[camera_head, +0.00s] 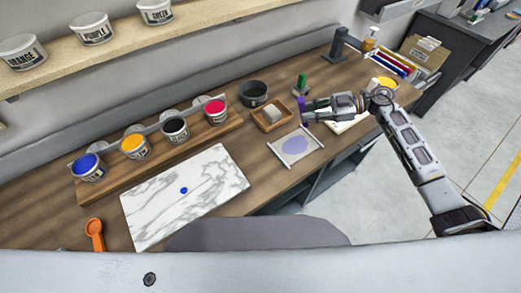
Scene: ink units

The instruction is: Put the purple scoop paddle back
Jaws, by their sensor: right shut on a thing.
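My right gripper (312,108) reaches in from the right over the workbench. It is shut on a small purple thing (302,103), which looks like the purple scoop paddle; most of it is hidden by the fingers. Below and left of the gripper lies a pale mat (286,158) with a light purple rounded patch (295,145) on it. My left gripper is not in view.
An orange scoop (95,234) lies at front left beside a marble slab (160,212) with a blue dab. Several paint tubs stand on a wooden rack (190,145). A dark bowl (254,93), a wooden tray (262,123) and a green item (301,84) stand near the gripper.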

